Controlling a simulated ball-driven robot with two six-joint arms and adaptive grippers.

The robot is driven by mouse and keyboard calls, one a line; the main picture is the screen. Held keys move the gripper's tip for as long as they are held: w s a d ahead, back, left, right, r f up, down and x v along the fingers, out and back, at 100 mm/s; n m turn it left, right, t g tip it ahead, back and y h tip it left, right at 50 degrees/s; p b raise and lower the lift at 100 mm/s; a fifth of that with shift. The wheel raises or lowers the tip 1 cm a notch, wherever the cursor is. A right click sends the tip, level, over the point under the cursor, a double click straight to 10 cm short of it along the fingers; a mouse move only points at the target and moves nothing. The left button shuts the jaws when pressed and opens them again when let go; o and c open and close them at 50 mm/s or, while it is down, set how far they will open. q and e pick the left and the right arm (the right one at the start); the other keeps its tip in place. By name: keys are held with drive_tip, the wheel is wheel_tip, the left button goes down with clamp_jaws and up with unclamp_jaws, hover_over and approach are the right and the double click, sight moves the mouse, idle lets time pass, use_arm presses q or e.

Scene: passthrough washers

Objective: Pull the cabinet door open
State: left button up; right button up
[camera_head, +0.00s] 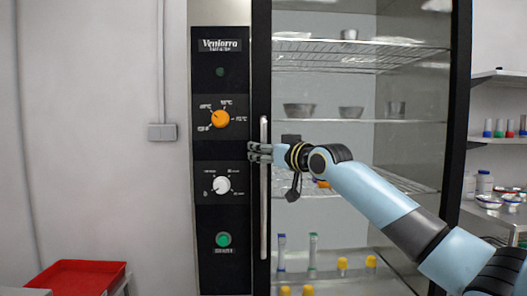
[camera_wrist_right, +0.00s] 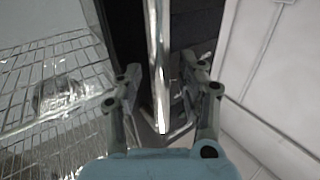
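The cabinet (camera_head: 222,70) is tall, with a black control panel on its left side. Its glass door (camera_head: 262,60) has a black frame and looks closed. A long upright metal handle (camera_head: 264,215) runs along the door's left edge. My right gripper (camera_head: 254,152) is at the handle's upper half, its fingers reaching across it. In the right wrist view the handle (camera_wrist_right: 159,70) stands between the two fingers (camera_wrist_right: 160,95), with gaps on both sides, so the gripper is open around it. My left gripper is in neither view.
Orange (camera_head: 221,118) and white (camera_head: 222,185) knobs and a green button (camera_head: 223,239) sit just left of the handle. Wire shelves (camera_head: 350,55) with bowls and vials show through the glass. A red tray (camera_head: 77,277) is at lower left; side shelves (camera_head: 497,140) stand right.

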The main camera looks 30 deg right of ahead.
drive_tip(key=shift+c, duration=0.4)
clamp_jaws()
drive_tip(key=shift+a, duration=0.1)
